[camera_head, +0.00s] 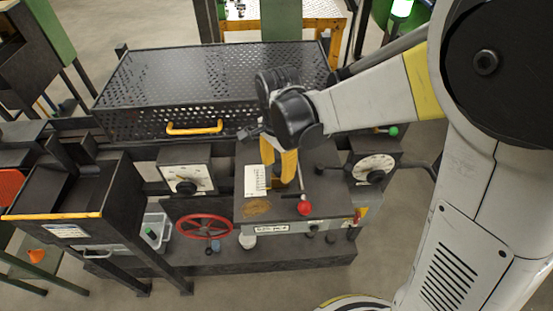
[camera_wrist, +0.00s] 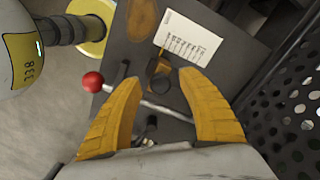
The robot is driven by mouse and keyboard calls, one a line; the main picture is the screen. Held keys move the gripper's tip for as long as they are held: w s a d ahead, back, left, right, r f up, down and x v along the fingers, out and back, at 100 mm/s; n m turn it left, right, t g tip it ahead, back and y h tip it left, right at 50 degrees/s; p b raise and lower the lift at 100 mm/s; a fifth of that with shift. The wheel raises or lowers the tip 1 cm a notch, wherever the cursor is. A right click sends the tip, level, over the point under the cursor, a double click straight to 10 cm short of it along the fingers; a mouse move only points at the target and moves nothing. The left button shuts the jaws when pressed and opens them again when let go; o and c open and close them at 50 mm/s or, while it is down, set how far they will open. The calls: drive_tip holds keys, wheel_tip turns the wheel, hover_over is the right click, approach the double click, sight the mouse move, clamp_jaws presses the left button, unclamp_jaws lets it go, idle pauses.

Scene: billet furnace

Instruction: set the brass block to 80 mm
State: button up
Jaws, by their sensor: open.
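A small brass-coloured piece (camera_wrist: 158,66), which looks like the brass block, shows in the wrist view on the dark machine top, beside a round dark knob (camera_wrist: 167,84). My gripper (camera_wrist: 160,79) is open above them, its yellow fingers on either side with a gap between. I cannot tell whether the fingers touch anything. In the head view my gripper (camera_head: 279,176) points down over the machine top (camera_head: 320,190), and I cannot make out the block there. A white printed card (camera_wrist: 187,38) lies beside the brass piece; its markings are too small to read.
A red ball knob (camera_wrist: 93,82) sits on a metal rod passing below my fingers. A perforated cover (camera_head: 215,85) with a yellow handle stands behind the machine top. Dials (camera_head: 187,178) (camera_head: 373,168) flank it. A red handwheel (camera_head: 204,227) is at front left.

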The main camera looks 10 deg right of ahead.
clamp_jaws()
drive_tip(key=shift+w, duration=2.05)
drive_tip(key=shift+s, duration=0.1)
unclamp_jaws()
drive_tip(key=shift+r, duration=0.1)
